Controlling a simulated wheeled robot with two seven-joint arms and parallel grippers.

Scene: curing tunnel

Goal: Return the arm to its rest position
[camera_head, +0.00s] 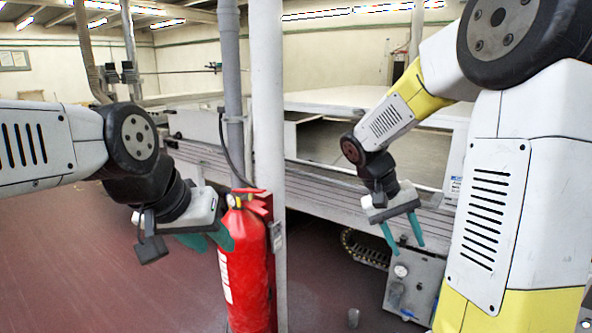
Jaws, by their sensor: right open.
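My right arm (520,190), white and yellow, comes in from the right and bends down over the machine's front. My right gripper (403,246) hangs at its end with two teal fingers apart and nothing between them. My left arm (40,145) reaches in from the left edge. My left gripper (212,241) has teal fingers seen at a slant beside the top of the red fire extinguisher (247,275). Its fingers overlap in the view, so its opening is unclear. I cannot tell whether it touches the extinguisher.
A white post (267,100) and a grey pipe (231,80) stand in the middle. Behind runs a long machine with a slatted conveyor edge (325,195). A grey box with a gauge (415,285) sits below my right gripper. The reddish floor (110,270) is open at left.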

